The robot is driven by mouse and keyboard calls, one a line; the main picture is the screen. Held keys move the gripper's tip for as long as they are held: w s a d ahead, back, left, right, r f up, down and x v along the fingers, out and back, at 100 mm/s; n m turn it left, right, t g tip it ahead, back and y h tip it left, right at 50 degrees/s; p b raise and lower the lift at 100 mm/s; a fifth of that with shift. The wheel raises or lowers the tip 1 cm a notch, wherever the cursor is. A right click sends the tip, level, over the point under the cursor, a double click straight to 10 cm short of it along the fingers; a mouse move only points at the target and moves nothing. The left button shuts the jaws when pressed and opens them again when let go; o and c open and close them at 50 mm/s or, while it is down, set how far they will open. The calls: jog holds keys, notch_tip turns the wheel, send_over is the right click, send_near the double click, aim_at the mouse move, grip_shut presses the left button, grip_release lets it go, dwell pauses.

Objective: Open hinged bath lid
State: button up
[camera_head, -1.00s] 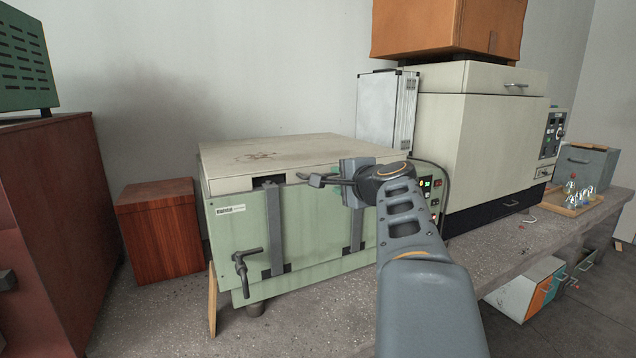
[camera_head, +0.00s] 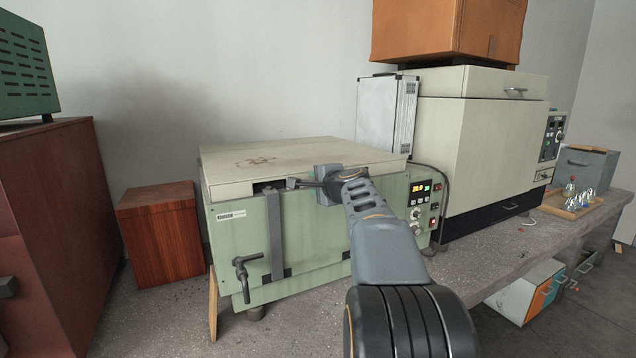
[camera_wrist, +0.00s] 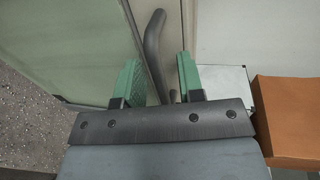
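The bath is a pale green box (camera_head: 235,240) on the bench, with a flat cream lid (camera_head: 290,155) lying closed on top. A dark curved handle (camera_wrist: 153,40) shows in the wrist view beside the pale lid edge. My gripper (camera_head: 297,184) is at the bath's upper front, just below the lid's front edge. In the wrist view its two green fingers (camera_wrist: 160,72) are apart, and the lower part of the handle lies between them. No firm contact with either finger shows. My arm hides part of the bath's front.
A black latch lever (camera_head: 242,272) hangs on the bath's left front, and a control panel (camera_head: 422,205) is on its right. A cream oven (camera_head: 490,140) and an upright silver case (camera_head: 385,118) stand close right. A wooden box (camera_head: 160,235) is at left.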

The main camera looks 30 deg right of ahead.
jog(key=shift+c, duration=0.2)
grip_shut()
dwell(0.3)
